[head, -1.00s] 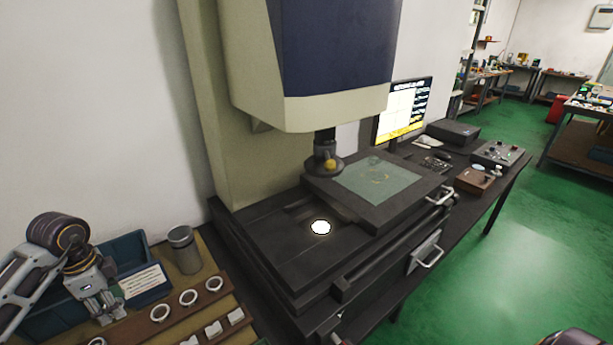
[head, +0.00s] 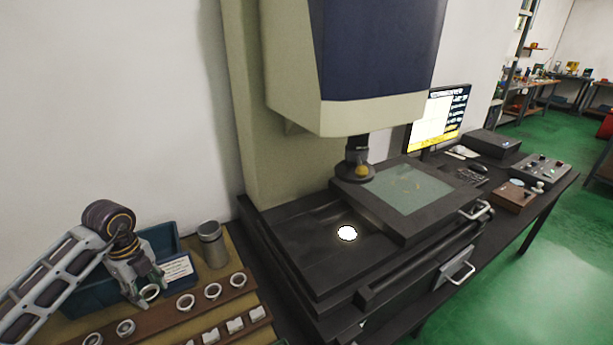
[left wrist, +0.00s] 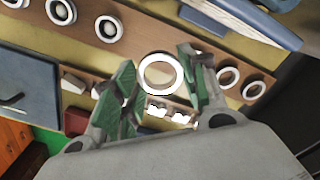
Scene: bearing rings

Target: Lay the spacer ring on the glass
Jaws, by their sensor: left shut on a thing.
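My left gripper (head: 148,297) is shut on a pale spacer ring (head: 149,292), held just above a brown strip. In the left wrist view the ring (left wrist: 161,74) sits between the green fingertip pads and looks larger than the other rings. The glass (head: 400,188) is a greenish pane in the dark stage of the measuring machine, right of centre. It is bare of rings and far to the right of my left gripper. My right gripper is in neither view.
The brown strip (head: 164,312) carries several similar rings, with a gap below my gripper. A blue bin (head: 90,285) and a metal cup (head: 212,244) stand behind it. The machine's lens (head: 356,165) hangs low beside the glass. A bright light spot (head: 347,233) lies left of it.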

